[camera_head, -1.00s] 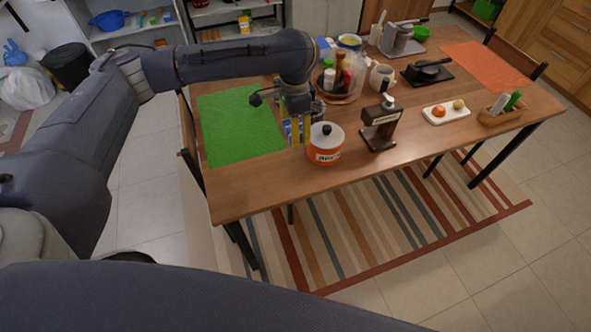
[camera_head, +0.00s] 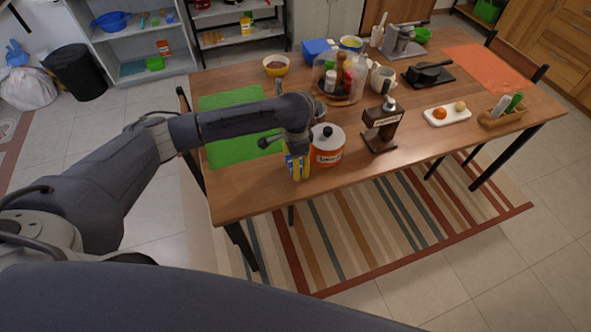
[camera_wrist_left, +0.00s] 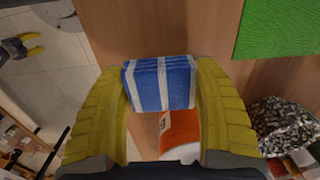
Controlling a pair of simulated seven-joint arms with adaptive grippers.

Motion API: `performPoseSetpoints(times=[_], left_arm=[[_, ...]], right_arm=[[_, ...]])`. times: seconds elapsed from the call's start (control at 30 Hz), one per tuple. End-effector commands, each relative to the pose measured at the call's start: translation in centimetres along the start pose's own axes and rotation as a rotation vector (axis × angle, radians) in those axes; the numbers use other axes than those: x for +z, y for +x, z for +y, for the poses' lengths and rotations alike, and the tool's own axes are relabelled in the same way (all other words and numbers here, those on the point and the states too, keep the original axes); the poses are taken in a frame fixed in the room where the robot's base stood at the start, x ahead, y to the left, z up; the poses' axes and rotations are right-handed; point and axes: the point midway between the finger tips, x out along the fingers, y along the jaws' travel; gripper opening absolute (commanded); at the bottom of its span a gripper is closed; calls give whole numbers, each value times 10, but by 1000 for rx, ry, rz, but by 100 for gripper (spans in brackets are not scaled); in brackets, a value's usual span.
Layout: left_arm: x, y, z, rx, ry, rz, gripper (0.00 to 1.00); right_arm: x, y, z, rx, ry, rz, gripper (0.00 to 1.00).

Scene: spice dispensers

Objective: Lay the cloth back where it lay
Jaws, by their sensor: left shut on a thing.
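My left gripper (camera_head: 297,167) is shut on a folded cloth (camera_wrist_left: 161,83) with blue and white stripes. The wrist view shows the cloth pinched between the two yellow fingers (camera_wrist_left: 163,108). In the head view only a small blue bit of the cloth shows beside the fingers. The gripper points down near the table's front edge, just left of an orange canister (camera_head: 327,152) with a white lid. I cannot tell whether the cloth touches the table.
A green placemat (camera_head: 232,150) lies on the wooden table (camera_head: 245,196), left of and behind the gripper. A dark bottle holder (camera_head: 381,128) stands right of the canister. A clear bin of bottles (camera_head: 338,82) stands behind. The front left strip of table is bare.

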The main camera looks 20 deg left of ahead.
Motion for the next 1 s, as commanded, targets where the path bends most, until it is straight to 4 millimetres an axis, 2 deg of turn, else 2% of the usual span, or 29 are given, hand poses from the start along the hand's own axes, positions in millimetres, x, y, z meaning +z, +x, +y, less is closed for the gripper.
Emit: performPoseSetpoints(times=[0.4, 0.8, 0.83, 1.0], left_arm=[[0, 37, 1, 1, -1, -1, 38], [0, 40, 0, 0, 0, -1, 38], [0, 41, 0, 0, 0, -1, 67], [0, 40, 0, 0, 0, -1, 87]], right_arm=[[0, 0, 0, 0, 0, 0, 44], [0, 0, 0, 0, 0, 0, 44], [0, 0, 0, 0, 0, 0, 44], [0, 0, 0, 0, 0, 0, 44]])
